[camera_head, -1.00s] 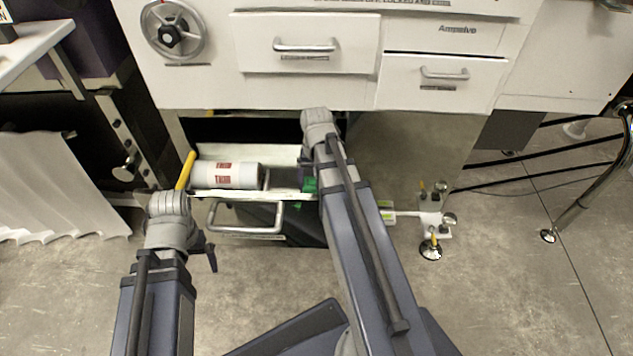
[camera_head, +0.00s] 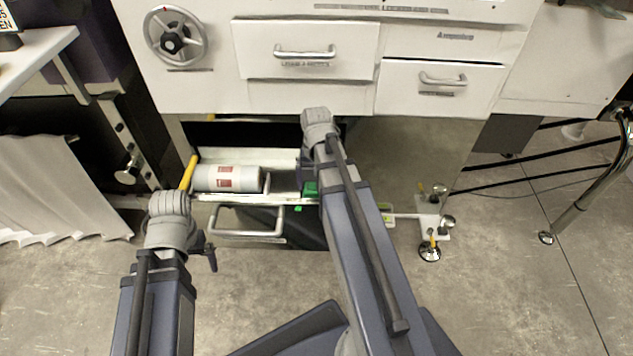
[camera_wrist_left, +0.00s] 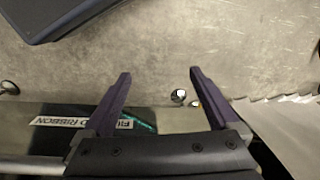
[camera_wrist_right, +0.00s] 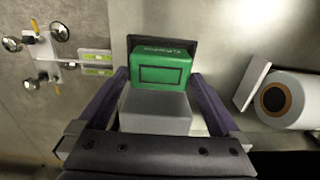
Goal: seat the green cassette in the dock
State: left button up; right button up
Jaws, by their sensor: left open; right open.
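The green cassette (camera_wrist_right: 160,68) sits in the right wrist view at the far end of a grey block (camera_wrist_right: 155,112), against a dark frame (camera_wrist_right: 135,41) that may be the dock. I cannot tell whether it is fully in. My right gripper (camera_wrist_right: 160,75) is open, with one finger on each side of the block and cassette. In the head view a small part of the green cassette (camera_head: 311,188) shows in the open drawer, mostly hidden by my right arm. My left gripper (camera_wrist_left: 159,72) is open and empty above the floor and a dark strip.
The open drawer has a metal handle (camera_head: 245,236) and holds a white cylinder with red labels (camera_head: 228,178). A yellow bar (camera_head: 188,172) stands at its left. Closed drawers (camera_head: 306,50) are above. A levelling foot (camera_head: 430,252) stands to the right.

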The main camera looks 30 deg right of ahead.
notch_tip(320, 180, up, 6)
jog(key=p, duration=0.5)
jog(key=shift+f, duration=0.15)
notch_tip(320, 180, down, 8)
jog(key=b, duration=0.7)
jog(key=shift+b, duration=0.4)
jog(key=shift+r, duration=0.4)
jog(key=shift+f, duration=0.2)
